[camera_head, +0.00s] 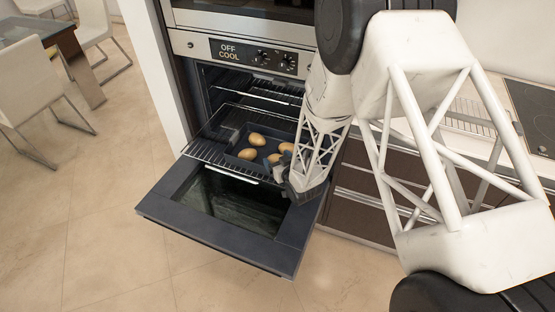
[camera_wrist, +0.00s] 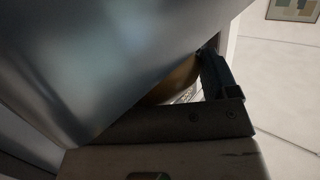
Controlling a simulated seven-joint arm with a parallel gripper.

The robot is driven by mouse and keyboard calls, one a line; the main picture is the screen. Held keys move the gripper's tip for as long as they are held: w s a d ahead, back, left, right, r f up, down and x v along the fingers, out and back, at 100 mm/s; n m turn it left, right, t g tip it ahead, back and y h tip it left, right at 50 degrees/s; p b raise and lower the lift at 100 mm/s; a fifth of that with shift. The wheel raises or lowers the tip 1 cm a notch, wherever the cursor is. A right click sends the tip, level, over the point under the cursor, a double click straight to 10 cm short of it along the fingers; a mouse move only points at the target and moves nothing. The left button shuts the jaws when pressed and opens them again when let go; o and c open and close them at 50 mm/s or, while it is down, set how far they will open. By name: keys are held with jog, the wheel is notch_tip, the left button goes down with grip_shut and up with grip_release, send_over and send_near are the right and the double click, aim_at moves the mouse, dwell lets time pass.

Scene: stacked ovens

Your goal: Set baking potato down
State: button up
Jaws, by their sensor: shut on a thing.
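A dark baking tray (camera_head: 231,158) sits on the pulled-out wire rack of the lower oven, with several baking potatoes (camera_head: 257,139) in it. My gripper (camera_head: 281,173) is at the tray's right front corner, low over the open door. In the wrist view, a brown rounded surface (camera_wrist: 174,86), which looks like a potato, shows beside a dark finger of my gripper (camera_wrist: 213,77). My gripper is shut on it. A large grey surface close to the camera hides most of it. In the head view I cannot make out the held potato clearly.
The oven door (camera_head: 175,208) is folded down flat below the rack (camera_head: 205,151). The control panel (camera_head: 250,54) reads "OFF COOL". Drawers (camera_head: 365,190) and a counter stand to the right. A table and chairs (camera_head: 25,80) are at the far left. The floor in front is clear.

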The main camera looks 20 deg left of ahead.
jog(key=shift+f, duration=0.5)
jog(key=o, duration=0.7)
jog(key=shift+s, duration=0.1)
jog(key=shift+o, duration=1)
jog(key=shift+f, duration=0.1)
jog(key=shift+s, duration=0.1)
jog(key=shift+r, duration=0.5)
jog(key=shift+s+d+r, duration=0.3)
jog(key=shift+d, duration=0.2)
jog(key=v, duration=1)
jog(key=shift+d+r, duration=0.2)
jog(key=shift+d, duration=0.05)
jog(key=shift+s+r, duration=0.1)
